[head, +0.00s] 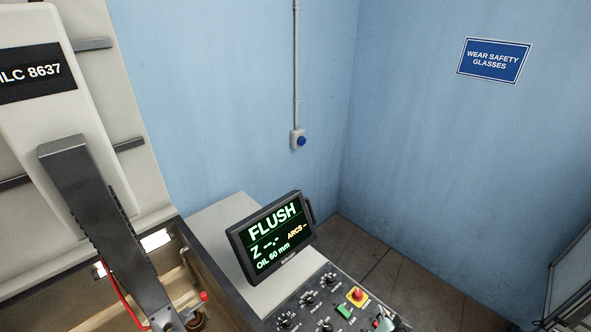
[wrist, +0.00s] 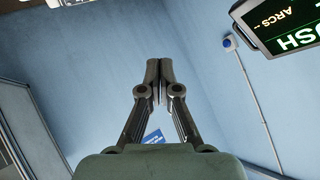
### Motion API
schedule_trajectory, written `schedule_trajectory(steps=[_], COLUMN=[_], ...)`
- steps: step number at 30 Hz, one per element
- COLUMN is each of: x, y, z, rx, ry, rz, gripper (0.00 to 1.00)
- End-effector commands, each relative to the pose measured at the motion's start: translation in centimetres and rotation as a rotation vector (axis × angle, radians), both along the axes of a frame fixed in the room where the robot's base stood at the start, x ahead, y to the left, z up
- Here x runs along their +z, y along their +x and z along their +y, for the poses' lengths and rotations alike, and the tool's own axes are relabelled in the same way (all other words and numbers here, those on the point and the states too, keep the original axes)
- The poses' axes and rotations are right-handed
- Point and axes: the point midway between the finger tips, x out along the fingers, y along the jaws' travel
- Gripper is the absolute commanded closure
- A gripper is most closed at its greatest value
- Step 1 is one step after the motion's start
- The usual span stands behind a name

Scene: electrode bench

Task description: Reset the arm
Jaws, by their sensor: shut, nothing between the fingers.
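My gripper (wrist: 159,70) shows in the wrist view with its two dark fingers together at the tips. Nothing is between them. Behind the fingers are the blue wall and, low down, part of a blue sign (wrist: 153,137). The display (wrist: 285,22) is at the upper right of the wrist view, partly cut off.
In the head view, the machine head (head: 35,110) and dark bracket (head: 95,215) stand over an open tank at left. The display (head: 272,236) reads FLUSH and OIL 60 mm. A control panel (head: 318,308) with a red button (head: 357,295) lies below. Blue walls close off the back.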

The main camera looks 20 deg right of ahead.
Motion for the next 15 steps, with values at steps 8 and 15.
schedule_trajectory(steps=[8, 15], x=[13.9, 26.2], y=[7.8, 7.6], z=[14.3, 29.1], rx=[0.298, 0.508], ry=[-0.284, -0.506], rz=[-0.123, -0.302], gripper=[1.0, 1.0])
